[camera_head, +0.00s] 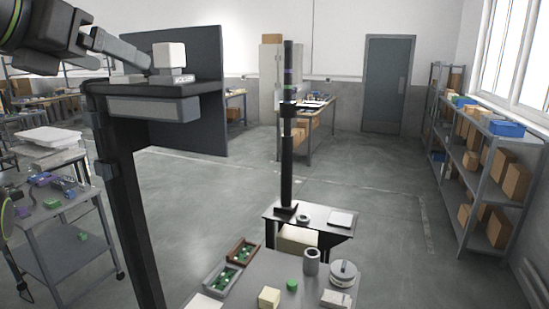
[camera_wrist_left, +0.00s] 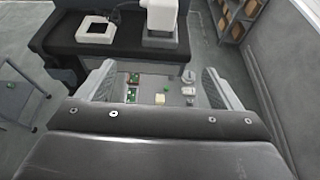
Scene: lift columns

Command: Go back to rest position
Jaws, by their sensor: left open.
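My left gripper (camera_head: 138,60) reaches in from the top left of the head view, close to the left side of a white block (camera_head: 170,55) on a dark raised shelf (camera_head: 205,87). I cannot tell from this view whether they touch. In the left wrist view the two fingers of my left gripper (camera_wrist_left: 156,88) are spread wide with nothing held between them. The white block (camera_wrist_left: 162,14) stands on the shelf beyond the fingers, beside a white square frame (camera_wrist_left: 97,31) with a dark opening. My right gripper is not in view.
Below is a grey table (camera_head: 255,283) with trays of green pieces (camera_head: 222,279), a grey cylinder (camera_head: 311,262) and a round lidded item (camera_head: 343,272). A dark column (camera_head: 287,150) rises behind it. A cart (camera_head: 60,225) stands left and a rack (camera_head: 490,150) right. The middle floor is clear.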

